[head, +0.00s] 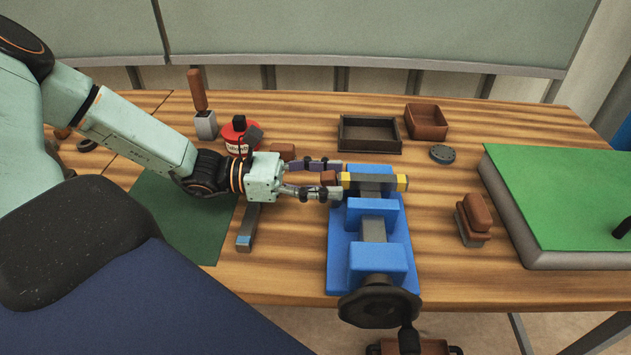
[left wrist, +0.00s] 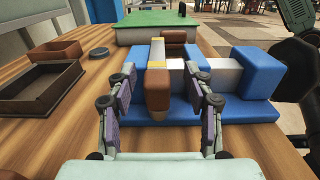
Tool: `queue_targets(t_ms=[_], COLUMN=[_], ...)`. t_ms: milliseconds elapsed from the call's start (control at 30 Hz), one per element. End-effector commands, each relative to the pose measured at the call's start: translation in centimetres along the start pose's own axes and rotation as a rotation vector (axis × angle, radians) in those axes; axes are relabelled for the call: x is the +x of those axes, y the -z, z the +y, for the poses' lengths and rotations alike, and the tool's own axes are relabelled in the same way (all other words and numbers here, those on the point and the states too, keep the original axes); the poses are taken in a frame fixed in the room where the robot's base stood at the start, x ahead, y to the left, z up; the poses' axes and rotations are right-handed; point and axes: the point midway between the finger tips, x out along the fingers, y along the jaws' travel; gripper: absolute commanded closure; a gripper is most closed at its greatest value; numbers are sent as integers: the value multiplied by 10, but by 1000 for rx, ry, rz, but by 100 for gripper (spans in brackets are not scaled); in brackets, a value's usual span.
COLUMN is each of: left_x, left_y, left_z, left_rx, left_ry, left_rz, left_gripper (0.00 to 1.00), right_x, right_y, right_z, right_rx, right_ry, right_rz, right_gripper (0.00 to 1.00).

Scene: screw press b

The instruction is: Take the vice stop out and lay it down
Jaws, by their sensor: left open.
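The blue vice (head: 340,262) stands on the bench with its dark handwheel (head: 379,303) at the near end. The vice stop (head: 402,182), a bar with yellow bands and a brown grip end (head: 328,178), lies across the vice's far part. In the left wrist view the brown end (left wrist: 158,92) points toward me, with a yellow band (left wrist: 157,50) behind it. My left gripper (head: 336,179) is open, its fingers on both sides of the brown end; the left wrist view shows gaps beside it. My right gripper is not in view.
A dark tray (head: 344,145), a brown box (head: 427,122) and a round tin (head: 441,154) stand behind the vice. A brush (head: 474,222) and a green-topped slab (head: 560,200) are to the right. A green mat (head: 215,245) and a grey bar (head: 246,236) lie left.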

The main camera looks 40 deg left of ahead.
Motion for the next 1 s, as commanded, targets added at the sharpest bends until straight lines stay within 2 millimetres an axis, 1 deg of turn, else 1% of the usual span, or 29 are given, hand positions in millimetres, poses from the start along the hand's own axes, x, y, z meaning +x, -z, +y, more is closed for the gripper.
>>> queue_targets(t_ms=[267,800,900,967,1000], left_x=[2,1,1,1,1], left_y=[0,0,0,0,0], left_z=[1,1,1,1,1], left_rx=[0,0,0,0,0], left_ry=[0,-1,-1,-1,-1], left_rz=[1,1,1,1,1], left_gripper=[48,93,100,100,77], right_x=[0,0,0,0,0], right_y=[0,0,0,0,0], right_z=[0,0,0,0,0], right_rx=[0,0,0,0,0], right_ry=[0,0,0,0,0], right_rz=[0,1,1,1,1], right_gripper=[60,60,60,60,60])
